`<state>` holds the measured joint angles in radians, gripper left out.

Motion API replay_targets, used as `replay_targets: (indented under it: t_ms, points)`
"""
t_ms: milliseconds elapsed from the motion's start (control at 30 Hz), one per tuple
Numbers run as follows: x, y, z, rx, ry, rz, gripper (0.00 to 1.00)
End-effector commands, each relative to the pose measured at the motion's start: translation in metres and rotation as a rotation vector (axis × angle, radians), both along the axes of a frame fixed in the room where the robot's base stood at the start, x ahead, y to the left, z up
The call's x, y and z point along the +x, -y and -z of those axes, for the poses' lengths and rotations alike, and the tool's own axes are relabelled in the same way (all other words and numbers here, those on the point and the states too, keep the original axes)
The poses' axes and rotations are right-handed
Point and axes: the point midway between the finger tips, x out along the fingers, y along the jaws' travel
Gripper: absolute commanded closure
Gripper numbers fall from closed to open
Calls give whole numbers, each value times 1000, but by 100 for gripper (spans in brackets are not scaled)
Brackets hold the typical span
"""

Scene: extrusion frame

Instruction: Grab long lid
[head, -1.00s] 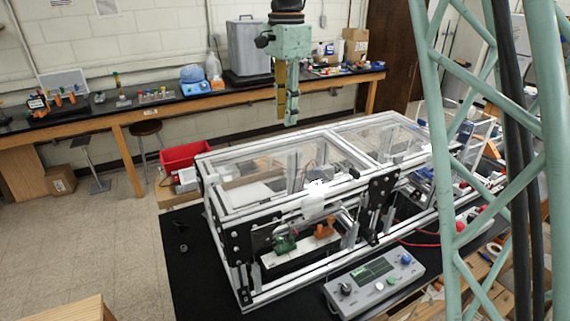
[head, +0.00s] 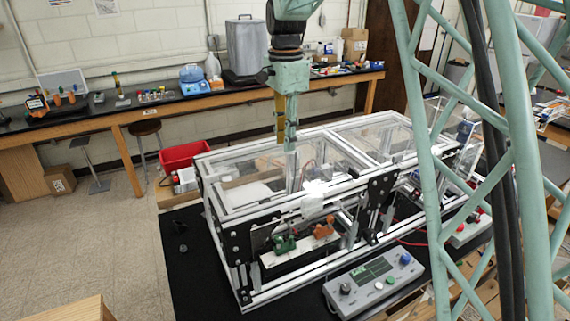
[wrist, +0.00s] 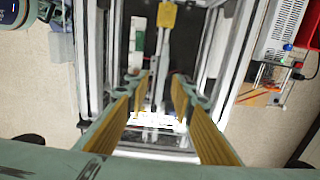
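The extrusion frame (head: 246,295) stands on a black table and carries clear-panelled lids. The larger, longer-looking lid (head: 235,170) is the left one. It lies flat on top, with a bright white piece (head: 318,190) at its near edge. My gripper (head: 286,144) hangs pointing down over this lid. Its fingertips overlap the lid's far part in the head view, and contact cannot be told. In the wrist view my gripper (wrist: 161,84) has its two yellow-padded fingers well apart, with nothing held. A bright white patch (wrist: 158,120) shows between the fingers, below them or behind.
A second clear lid (head: 385,137) covers the frame's right part. A grey control box (head: 373,280) lies in front. A red bin (head: 184,156) stands behind left. A lattice tower fills the right side. The wrist view shows a white and red power supply (wrist: 285,25).

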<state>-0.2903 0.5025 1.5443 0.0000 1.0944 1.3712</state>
Motion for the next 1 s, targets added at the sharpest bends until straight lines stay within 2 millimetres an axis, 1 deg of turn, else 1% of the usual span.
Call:
replay_targets:
  t_ms: [400, 533, 667, 900, 1000]
  points:
    - [0, 0, 2, 0, 0, 0, 78]
    - [0, 0, 7, -1, -2, 0, 78]
    - [1, 0, 17, -1, -2, 0, 78]
    - [2, -1, 42, -1, -3, 0, 78]
    - [3, -1, 49, 0, -1, 0, 78]
